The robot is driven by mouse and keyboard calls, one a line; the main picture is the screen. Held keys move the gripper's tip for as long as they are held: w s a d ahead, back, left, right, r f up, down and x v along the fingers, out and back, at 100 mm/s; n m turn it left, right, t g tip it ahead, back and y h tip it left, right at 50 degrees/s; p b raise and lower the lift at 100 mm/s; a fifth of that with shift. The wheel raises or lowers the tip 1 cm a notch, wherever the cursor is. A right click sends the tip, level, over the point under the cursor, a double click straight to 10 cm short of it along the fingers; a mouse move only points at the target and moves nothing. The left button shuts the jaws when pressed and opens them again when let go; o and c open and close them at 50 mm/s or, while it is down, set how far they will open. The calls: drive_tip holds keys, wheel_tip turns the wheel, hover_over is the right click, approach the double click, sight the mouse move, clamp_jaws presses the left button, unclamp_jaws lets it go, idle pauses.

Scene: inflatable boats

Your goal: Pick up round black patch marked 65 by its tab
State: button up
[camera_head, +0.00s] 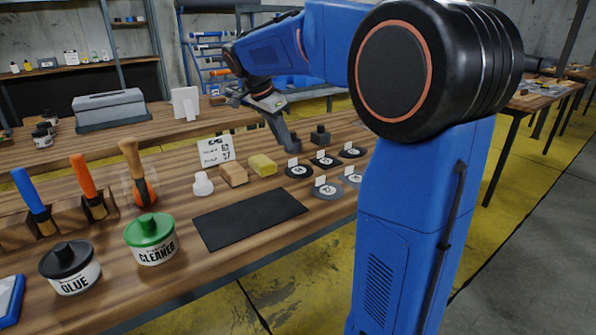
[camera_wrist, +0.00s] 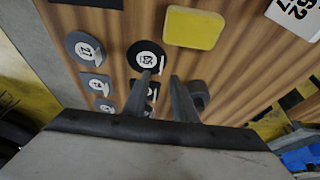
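A round black patch (camera_wrist: 137,48) with a white disc lies on the table in the wrist view, next to the yellow sponge. Its small, tilted number looks like 65, but I cannot read it surely. In the head view the black patch nearest the sponge (camera_head: 291,174) has a white upright tab. My gripper (camera_wrist: 162,77) is open and empty, its fingers apart just beside this patch. In the head view my gripper (camera_head: 292,147) hangs just above and behind the patch; I see no contact.
More black patches (camera_head: 324,161) and grey patches (camera_head: 327,191) with white tabs lie close by. The yellow sponge (camera_head: 263,165), a tan block (camera_head: 234,175) and a small dark block (camera_head: 320,135) are near. A black mat (camera_head: 249,218) lies flat in front.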

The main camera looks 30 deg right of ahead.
sight(294, 170)
drive_tip(key=shift+x, duration=3.5)
drive_tip(key=shift+w+d, duration=0.1)
drive_tip(key=shift+w, duration=0.05)
clamp_jaws()
